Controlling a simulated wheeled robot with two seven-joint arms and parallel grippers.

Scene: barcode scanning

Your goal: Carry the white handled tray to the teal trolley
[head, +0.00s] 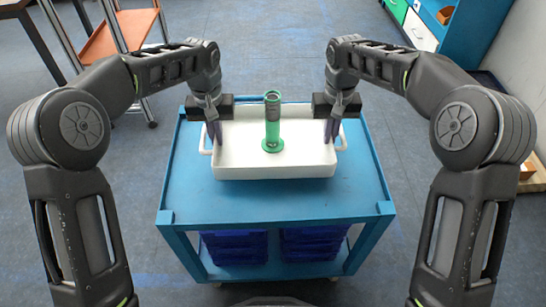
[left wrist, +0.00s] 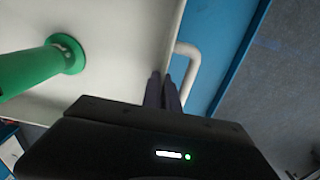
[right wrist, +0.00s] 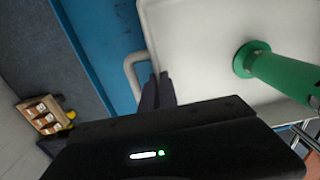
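The white handled tray (head: 235,166) is level over the top of the teal-blue trolley (head: 280,204); I cannot tell whether it rests there or hangs just above. A green item with a round flange and grey top (head: 272,122) stands upright in the tray. My left gripper (head: 217,138) is closed over the tray's left wall beside the white handle (left wrist: 190,62). My right gripper (head: 330,132) is closed over the right wall beside the other handle (right wrist: 133,72). In both wrist views the fingers are close together with the rim between them.
Dark blue bins (head: 235,247) sit on the trolley's lower shelf. An orange-topped stand (head: 120,32) is at the back left. A teal cabinet (head: 468,28) with green and white drawers is at the back right. The grey-blue floor between them is clear.

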